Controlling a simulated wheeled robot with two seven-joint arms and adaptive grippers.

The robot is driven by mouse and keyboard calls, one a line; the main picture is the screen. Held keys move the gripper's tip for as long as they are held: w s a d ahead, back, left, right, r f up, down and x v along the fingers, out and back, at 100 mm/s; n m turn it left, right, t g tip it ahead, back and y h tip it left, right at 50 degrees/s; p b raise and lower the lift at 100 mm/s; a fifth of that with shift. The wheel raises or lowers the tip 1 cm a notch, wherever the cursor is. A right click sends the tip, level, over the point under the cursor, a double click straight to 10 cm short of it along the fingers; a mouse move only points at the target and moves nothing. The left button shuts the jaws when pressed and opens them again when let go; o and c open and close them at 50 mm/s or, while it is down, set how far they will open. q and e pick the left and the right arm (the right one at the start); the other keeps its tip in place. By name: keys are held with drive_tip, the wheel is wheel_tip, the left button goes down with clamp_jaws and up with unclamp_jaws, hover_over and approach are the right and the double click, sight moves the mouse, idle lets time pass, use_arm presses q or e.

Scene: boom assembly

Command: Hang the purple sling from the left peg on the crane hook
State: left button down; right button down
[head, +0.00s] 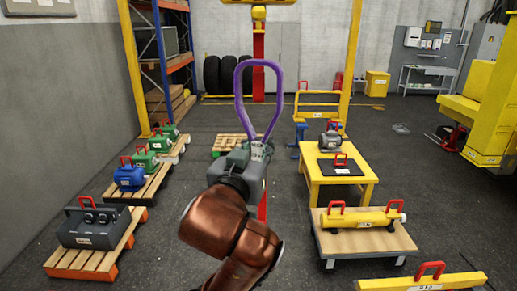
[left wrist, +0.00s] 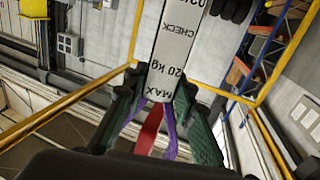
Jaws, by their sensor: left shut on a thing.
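The purple sling (head: 239,88) stands up as a tall narrow loop above my left gripper (head: 258,152), near the middle of the head view. My left gripper is shut on its lower end. In the left wrist view the gripper's green fingers (left wrist: 160,115) flank a white tag (left wrist: 170,55) marked MAX 20 kg CHECK. Purple strands (left wrist: 170,136) and a red strip (left wrist: 150,130) show below the tag. A red and yellow upright (head: 258,42) stands behind the loop in the head view. I cannot make out the crane hook or the left peg. My right gripper is not in view.
A yellow table (head: 350,180) with a motor (head: 329,140) stands right of my arm, with a cart bearing a yellow cylinder (head: 360,217) nearer. Pallets with green, blue (head: 129,177) and dark grey (head: 93,225) loads line the left. Dark floor lies between.

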use_arm(q)
drive_tip(key=shift+w, duration=1.25)
drive_tip(key=shift+w+f+b, duration=0.2)
drive_tip(key=shift+w+b, duration=0.15)
drive_tip(key=shift+w, duration=0.45)
drive_tip(key=shift+w+f+b, duration=0.15)
drive_tip(key=shift+w+b, duration=0.15)
drive_tip(key=shift+w, duration=0.5)
drive_tip(key=f+b, duration=0.1)
drive_tip(key=f, duration=0.1)
drive_tip(key=w+f+b, duration=0.1)
drive_tip(key=f, duration=0.1)
drive_tip(key=shift+w+f, duration=0.1)
drive_tip(key=shift+f, duration=0.2)
